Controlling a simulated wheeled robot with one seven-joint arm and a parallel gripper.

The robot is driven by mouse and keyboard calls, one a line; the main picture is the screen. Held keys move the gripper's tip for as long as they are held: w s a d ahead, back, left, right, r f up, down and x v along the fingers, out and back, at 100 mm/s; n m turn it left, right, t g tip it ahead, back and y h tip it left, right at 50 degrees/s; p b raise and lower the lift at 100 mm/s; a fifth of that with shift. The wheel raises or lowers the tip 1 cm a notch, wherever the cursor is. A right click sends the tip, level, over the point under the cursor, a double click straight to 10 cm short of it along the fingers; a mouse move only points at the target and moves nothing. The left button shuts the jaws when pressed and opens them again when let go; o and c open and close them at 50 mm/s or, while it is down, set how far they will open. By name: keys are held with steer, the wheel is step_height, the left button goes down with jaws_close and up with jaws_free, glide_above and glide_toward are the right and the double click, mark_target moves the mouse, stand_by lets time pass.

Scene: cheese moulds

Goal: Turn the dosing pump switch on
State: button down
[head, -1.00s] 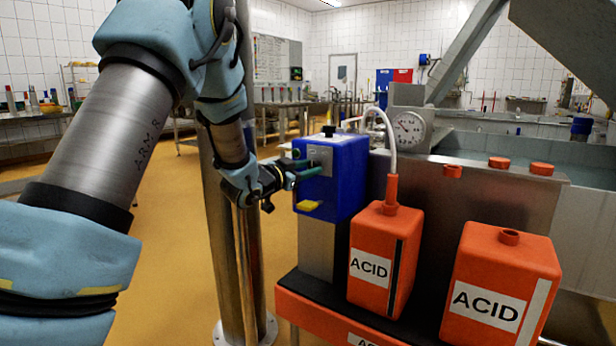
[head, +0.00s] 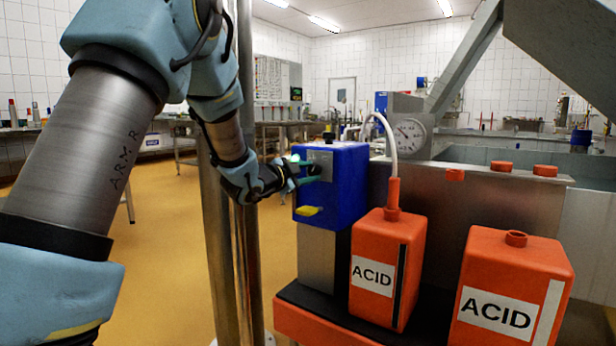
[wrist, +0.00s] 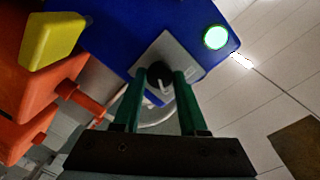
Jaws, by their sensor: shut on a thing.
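The dosing pump is a blue box (head: 338,185) on a grey stand; it also fills the top of the wrist view (wrist: 115,35). On its face is a grey plate (wrist: 178,52) with a black rotary switch (wrist: 157,70) bearing a pale pointer mark. My gripper (head: 312,172) is at this face, and its green fingers are closed on both sides of the switch in the wrist view. A round green lamp (wrist: 215,37) beside the plate glows brightly. In the head view the fingers hide the switch.
A yellow part (head: 308,210) juts from the pump's lower face. Two orange acid canisters (head: 402,245) (head: 535,265) stand right of the pump, one with a white hose (head: 390,140). A steel post (head: 240,230) stands behind my arm. Open floor lies to the left.

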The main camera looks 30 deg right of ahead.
steer(key=shift+f, duration=0.1)
steer(key=shift+c, duration=2.3)
jaws_free()
steer(key=v, duration=1)
steer(key=shift+s+a+p, duration=0.2)
steer(key=shift+a+p, duration=0.15)
steer(key=shift+p, duration=0.1)
